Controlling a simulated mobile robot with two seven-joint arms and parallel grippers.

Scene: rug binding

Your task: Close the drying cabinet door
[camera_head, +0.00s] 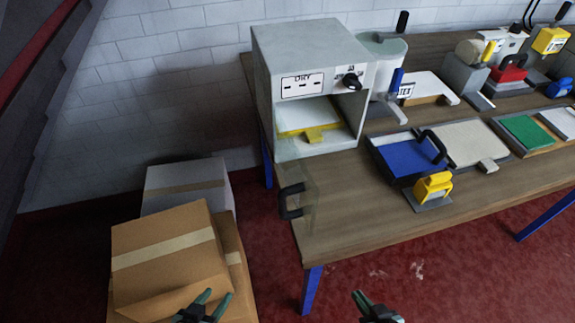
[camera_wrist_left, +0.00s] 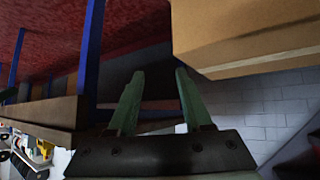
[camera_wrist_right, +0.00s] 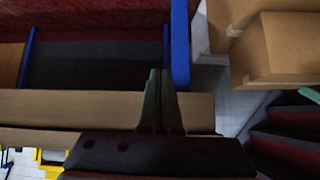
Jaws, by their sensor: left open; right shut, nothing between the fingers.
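The drying cabinet (camera_head: 312,58), a grey box marked DRY, stands at the left end of the workbench. Its front is open. Its clear door (camera_head: 305,188) stands swung out towards me from the cabinet's left side, with a black handle (camera_head: 291,201) near its front edge. A yellow-edged tray with a tab (camera_head: 314,134) lies inside. My left gripper (camera_head: 217,296) is open and empty in front of the cardboard boxes, apart from the door; it shows in the left wrist view (camera_wrist_left: 160,74). My right gripper (camera_head: 363,297) is shut and empty in front of the bench; it shows in the right wrist view (camera_wrist_right: 159,73).
Cardboard boxes (camera_head: 168,250) are stacked left of the bench. On the wooden workbench (camera_head: 350,217), a blue tray (camera_head: 402,167) and a yellow tool (camera_head: 433,187) sit right of the door. The red floor before the bench is clear.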

